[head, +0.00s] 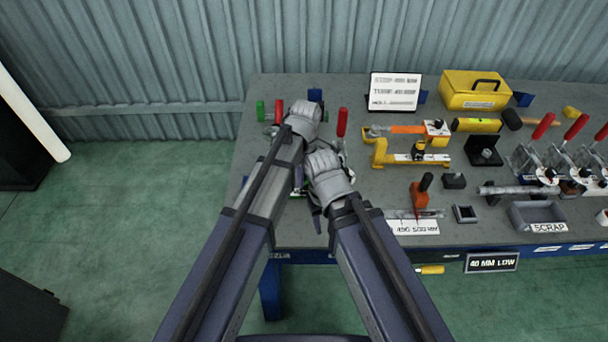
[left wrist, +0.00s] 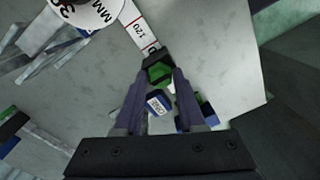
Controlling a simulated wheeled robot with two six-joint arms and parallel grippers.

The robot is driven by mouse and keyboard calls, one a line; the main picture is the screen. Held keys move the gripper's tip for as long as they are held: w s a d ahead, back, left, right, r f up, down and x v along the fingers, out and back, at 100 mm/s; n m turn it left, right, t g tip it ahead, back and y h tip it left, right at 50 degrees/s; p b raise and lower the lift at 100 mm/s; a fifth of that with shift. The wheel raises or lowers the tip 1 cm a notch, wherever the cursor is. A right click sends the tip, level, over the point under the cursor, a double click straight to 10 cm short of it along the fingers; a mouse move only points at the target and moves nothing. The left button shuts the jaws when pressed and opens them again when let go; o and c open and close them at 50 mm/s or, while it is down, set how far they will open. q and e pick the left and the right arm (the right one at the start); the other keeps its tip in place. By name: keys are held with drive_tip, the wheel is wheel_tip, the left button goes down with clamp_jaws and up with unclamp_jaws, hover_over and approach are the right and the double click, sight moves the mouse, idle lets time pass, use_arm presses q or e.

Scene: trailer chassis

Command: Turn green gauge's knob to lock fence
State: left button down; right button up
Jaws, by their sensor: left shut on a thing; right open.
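In the left wrist view, my left gripper (left wrist: 156,88) is shut on a small green knob (left wrist: 159,72) between its fingertips. The knob sits by a black block on a white scale (left wrist: 138,32) marked 120. A round white dial (left wrist: 88,10) with "MM" on it is at the top edge. In the head view my left gripper (head: 300,118) is over the bench's left part, and its wrist hides the knob. My right gripper (head: 316,195) is lower and close beside it, open; its fingertips are mostly hidden by its wrist.
In the left wrist view a blue tagged block (left wrist: 158,104) lies between my fingers.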

idle(0.4)
use_arm(q)
drive_tip(key=m, duration=0.4)
drive_tip(key=shift+m, duration=0.3)
drive_tip(key=m, duration=0.4)
drive_tip(key=shift+m, duration=0.3)
drive_tip(key=m, duration=0.4)
drive_tip(key=shift+s+m, duration=0.1)
drive_tip(key=shift+m, duration=0.2)
drive_tip(key=shift+m+t, duration=0.3)
drive_tip(key=shift+m, duration=1.7)
drive_tip(key=c, duration=0.5)
unclamp_jaws()
